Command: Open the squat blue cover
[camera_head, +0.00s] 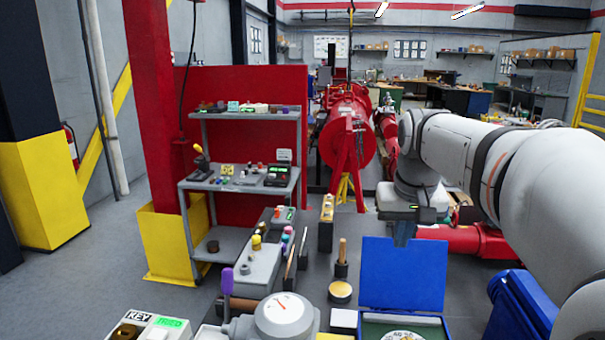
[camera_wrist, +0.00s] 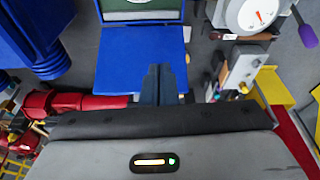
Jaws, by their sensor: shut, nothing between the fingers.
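The squat blue cover (camera_head: 400,280) stands raised at the back of a low box (camera_head: 372,328) with a green inside and a round white dial. The cover's flat blue face also shows in the wrist view (camera_wrist: 125,62), with the open box (camera_wrist: 125,17) at the top edge. My gripper (camera_head: 403,240) is at the cover's upper edge. Its fingers (camera_wrist: 158,72) are closed together and empty, overlapping the cover's edge in the wrist view. I cannot tell whether they touch it.
A round white gauge (camera_head: 284,315) and a purple-topped lever (camera_head: 227,282) stand left of the box. A large blue object (camera_head: 520,305) stands at right. Red pipework (camera_head: 465,240) lies behind.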

